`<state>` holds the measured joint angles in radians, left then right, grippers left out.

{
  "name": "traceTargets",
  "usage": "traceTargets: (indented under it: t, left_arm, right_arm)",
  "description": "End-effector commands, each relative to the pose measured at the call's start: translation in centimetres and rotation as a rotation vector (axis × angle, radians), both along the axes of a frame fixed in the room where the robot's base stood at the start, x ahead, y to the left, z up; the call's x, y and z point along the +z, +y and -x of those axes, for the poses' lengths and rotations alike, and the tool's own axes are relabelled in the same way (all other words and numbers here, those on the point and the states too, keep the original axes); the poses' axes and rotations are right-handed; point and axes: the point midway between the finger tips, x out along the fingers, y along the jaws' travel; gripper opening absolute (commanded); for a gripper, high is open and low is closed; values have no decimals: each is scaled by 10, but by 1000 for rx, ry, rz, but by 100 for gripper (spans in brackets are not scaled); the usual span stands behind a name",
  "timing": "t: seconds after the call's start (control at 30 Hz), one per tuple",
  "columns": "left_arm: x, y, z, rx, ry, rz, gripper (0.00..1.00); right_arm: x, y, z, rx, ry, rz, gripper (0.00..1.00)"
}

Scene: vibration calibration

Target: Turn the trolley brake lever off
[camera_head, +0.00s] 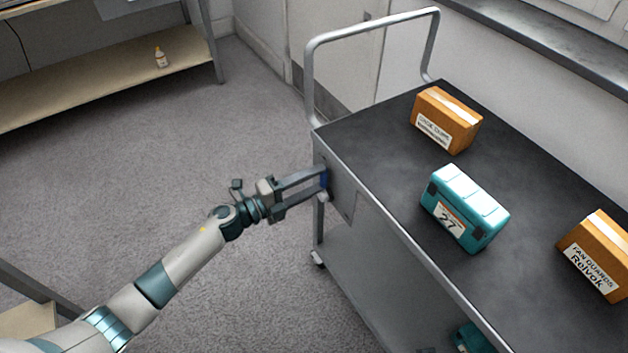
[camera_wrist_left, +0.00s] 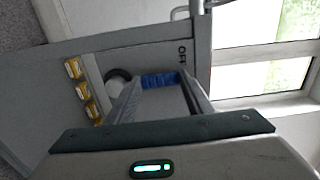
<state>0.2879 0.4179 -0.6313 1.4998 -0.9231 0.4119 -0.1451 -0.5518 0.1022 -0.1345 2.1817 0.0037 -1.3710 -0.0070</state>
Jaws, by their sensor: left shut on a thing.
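The trolley (camera_head: 385,200) is grey metal with a dark top and a tubular handle at its far end. My left gripper (camera_head: 324,178) is at the side of the trolley near the handle end, its fingers shut on a small blue lever grip. The blue brake lever (camera_wrist_left: 160,80) shows between the fingertips in the left wrist view. A dark round part (camera_wrist_left: 118,76) sits beside the lever, partly hidden by a finger. My right gripper is not in view.
On the trolley top are two orange boxes (camera_head: 447,121) (camera_head: 602,256) and a teal case (camera_head: 465,208). Yellow labels (camera_wrist_left: 82,90) are on the panel. A shelf (camera_head: 110,85) with a small bottle (camera_head: 161,57) stands at the upper left. The floor between is clear.

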Motion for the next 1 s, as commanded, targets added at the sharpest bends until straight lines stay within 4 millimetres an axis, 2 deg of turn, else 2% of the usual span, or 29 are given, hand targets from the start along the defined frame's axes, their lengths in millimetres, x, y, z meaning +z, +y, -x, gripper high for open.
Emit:
traceTargets:
  t: [0.27,0.3,0.33,0.37,0.77,1.0]
  left_arm:
    - [0,1,-1,2,6,5,7]
    - [0,1,-1,2,6,4,57]
    - [0,1,-1,2,6,4,64]
    - [0,1,-1,2,6,4,66]
    - [-1,3,2,1,3,2,66]
    - [-1,20,15,0,4,0,66]
  right_arm:
    - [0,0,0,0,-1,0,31]
    - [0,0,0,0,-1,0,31]
    - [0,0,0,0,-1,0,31]
    - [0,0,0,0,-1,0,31]
    - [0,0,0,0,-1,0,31]
    - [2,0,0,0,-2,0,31]
